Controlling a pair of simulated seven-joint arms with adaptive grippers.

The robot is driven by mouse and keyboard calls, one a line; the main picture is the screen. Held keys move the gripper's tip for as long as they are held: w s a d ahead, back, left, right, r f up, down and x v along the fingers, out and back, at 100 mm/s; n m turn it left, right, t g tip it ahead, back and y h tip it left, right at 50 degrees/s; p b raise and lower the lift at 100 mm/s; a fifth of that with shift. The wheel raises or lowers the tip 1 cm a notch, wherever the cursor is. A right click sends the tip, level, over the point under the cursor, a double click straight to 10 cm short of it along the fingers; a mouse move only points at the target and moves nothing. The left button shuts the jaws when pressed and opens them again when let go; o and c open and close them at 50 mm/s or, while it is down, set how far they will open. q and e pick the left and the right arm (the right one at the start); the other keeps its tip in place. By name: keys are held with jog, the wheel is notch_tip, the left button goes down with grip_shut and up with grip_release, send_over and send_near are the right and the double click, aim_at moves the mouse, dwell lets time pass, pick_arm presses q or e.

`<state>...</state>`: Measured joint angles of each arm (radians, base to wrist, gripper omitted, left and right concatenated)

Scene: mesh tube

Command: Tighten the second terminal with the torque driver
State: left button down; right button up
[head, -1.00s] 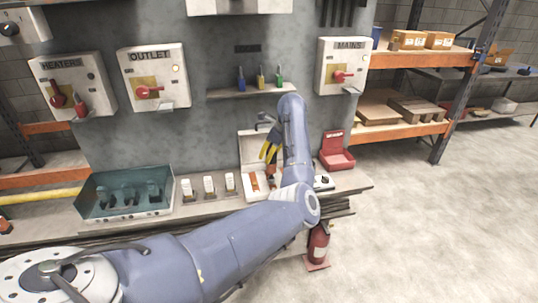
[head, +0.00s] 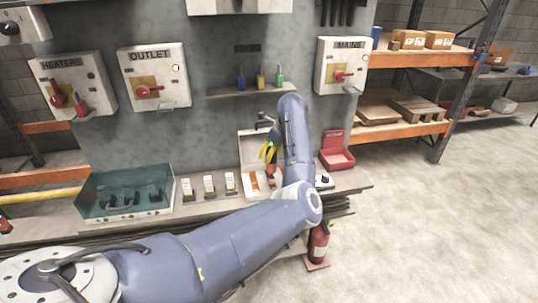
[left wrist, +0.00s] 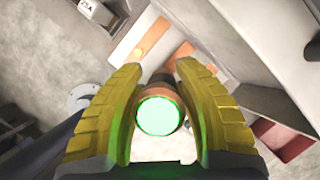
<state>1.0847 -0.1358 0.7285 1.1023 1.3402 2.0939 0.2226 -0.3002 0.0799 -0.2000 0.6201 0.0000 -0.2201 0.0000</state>
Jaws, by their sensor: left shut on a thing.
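My left gripper (head: 268,150) has yellow fingers and is shut on the torque driver, in front of the open white box (head: 247,150). In the left wrist view the fingers (left wrist: 160,115) flank the driver (left wrist: 158,116), whose round end glows green. The driver points down into the box, and its tip is hidden behind its own body. One copper-coloured terminal bar (left wrist: 139,48) with a round screw head shows clear of the driver. Another bar (left wrist: 182,52) lies partly behind the driver; whether the tip touches its screw cannot be seen. My right gripper is not in view.
A red open case (head: 337,158) stands right of my forearm on the bench. Three small white-faced blocks (head: 209,185) and a teal tray (head: 125,200) lie to the left. Switch boxes and a small shelf (head: 247,92) are on the wall behind.

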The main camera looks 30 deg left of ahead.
pick_arm(q)
jog(key=shift+d, duration=0.1)
jog(key=shift+r, duration=3.1)
